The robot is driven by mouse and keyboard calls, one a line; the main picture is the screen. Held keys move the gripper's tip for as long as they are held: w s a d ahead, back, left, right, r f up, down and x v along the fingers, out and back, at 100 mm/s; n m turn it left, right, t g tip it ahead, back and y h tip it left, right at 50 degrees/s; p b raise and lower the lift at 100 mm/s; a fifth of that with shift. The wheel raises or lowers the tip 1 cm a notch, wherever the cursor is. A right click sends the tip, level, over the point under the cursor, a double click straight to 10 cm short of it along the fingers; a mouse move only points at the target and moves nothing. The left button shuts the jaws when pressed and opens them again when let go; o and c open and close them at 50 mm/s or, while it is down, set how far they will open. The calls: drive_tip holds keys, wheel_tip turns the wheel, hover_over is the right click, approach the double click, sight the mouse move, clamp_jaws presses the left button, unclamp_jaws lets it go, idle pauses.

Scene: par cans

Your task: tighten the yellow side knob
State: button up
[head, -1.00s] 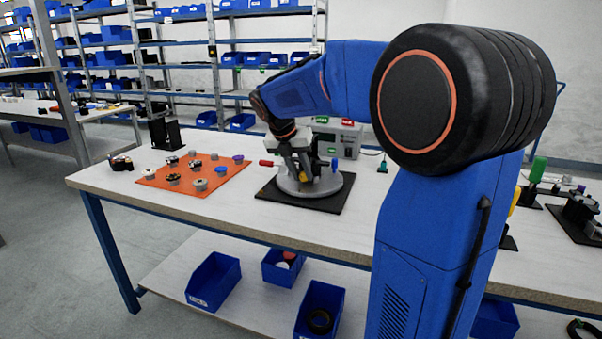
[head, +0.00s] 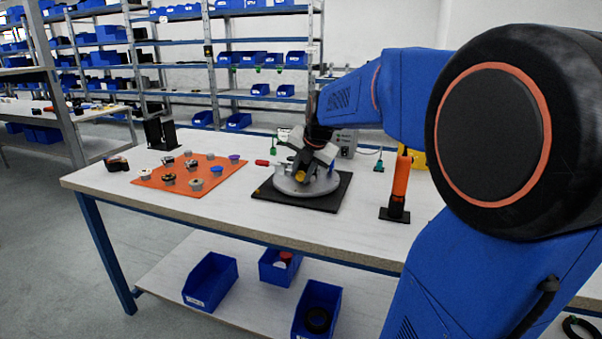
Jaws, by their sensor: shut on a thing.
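The yellow side knob (head: 300,178) shows as a small yellow patch low on the front of the grey round fixture (head: 322,188). The fixture sits on a black base plate (head: 325,203) on the workbench. My gripper (head: 304,173) comes down over the fixture, tilted, and is shut on the yellow knob. The fingers cover much of the knob, so its seating is hard to see. A red handle (head: 262,163) sticks out at the fixture's left.
An orange mat (head: 175,184) with several small parts lies left of the fixture. An orange-handled tool (head: 399,188) stands upright in a black holder to the right. A grey box (head: 345,143) stands behind. Blue bins (head: 210,281) are on the lower shelf.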

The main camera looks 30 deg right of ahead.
idle(0.5)
drive_tip(key=o, duration=1.1)
drive_tip(key=shift+a, duration=0.1)
